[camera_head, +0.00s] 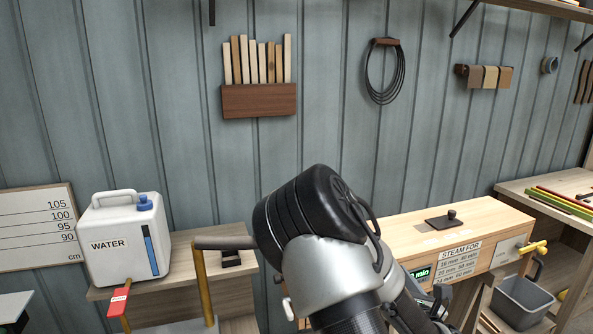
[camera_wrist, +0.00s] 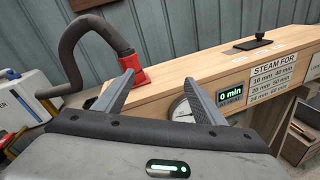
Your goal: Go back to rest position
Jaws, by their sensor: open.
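My gripper (camera_wrist: 157,82) is open in the wrist view, with nothing between its two grey fingers. The fingers point toward the front and left end of a wooden steam box (camera_wrist: 230,66); whether they touch it I cannot tell. In the head view my arm fills the lower middle and covers the left part of the steam box (camera_head: 440,232). My fingertips cannot be made out there.
A red fitting (camera_wrist: 137,76) joins a dark hose (camera_wrist: 75,35) to the box's left end. The display (camera_wrist: 231,93) reads 0 min, beside a round gauge (camera_wrist: 181,110). A water can (camera_head: 122,240) stands left; a grey bin (camera_head: 522,300) sits lower right.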

